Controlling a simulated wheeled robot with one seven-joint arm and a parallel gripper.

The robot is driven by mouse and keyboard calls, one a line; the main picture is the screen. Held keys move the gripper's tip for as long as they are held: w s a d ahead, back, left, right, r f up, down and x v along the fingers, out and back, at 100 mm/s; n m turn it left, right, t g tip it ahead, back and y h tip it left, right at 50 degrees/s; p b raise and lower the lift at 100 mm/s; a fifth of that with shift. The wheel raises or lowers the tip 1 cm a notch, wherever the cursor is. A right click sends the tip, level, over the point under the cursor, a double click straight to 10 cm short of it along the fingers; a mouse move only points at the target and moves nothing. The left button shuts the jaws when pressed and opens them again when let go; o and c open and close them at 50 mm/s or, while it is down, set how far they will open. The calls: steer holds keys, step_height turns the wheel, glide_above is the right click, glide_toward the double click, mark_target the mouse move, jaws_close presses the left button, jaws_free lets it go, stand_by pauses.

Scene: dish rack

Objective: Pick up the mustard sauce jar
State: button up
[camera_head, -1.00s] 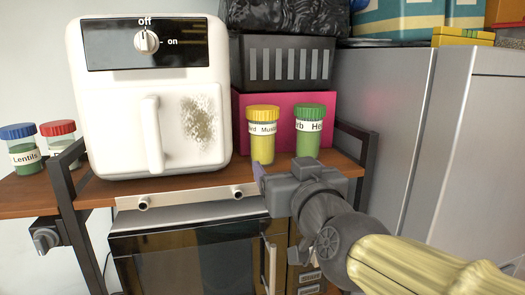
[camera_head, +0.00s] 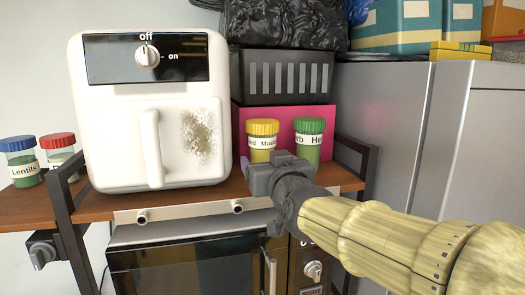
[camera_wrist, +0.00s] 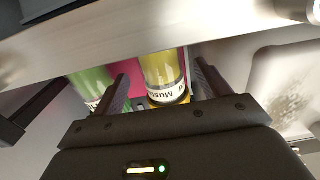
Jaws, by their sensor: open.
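The mustard sauce jar (camera_head: 262,138) has a yellow lid and a white label. It stands upright on the wooden shelf, in front of a pink box. My gripper (camera_head: 270,173) is in front of it in the head view and hides its lower part. In the wrist view, which is upside down, the mustard jar (camera_wrist: 160,70) shows between the two spread fingers of my gripper (camera_wrist: 165,66). The gripper is open, with a visible gap on the right of the jar; whether a finger touches it I cannot tell.
A green-lidded herb jar (camera_head: 308,141) stands close on the right of the mustard jar. A white air fryer (camera_head: 120,110) is on the left. The pink box (camera_head: 240,118) and a black crate (camera_head: 285,85) are behind. A dark shelf post (camera_head: 365,160) stands at right.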

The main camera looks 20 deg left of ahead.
mark_target(266, 160)
steer(key=shift+d+r, duration=0.1)
steer(key=shift+p+x, duration=1.65)
steer(key=shift+x, duration=1.05)
steer(key=shift+s, duration=0.1)
steer(key=shift+d, duration=0.1)
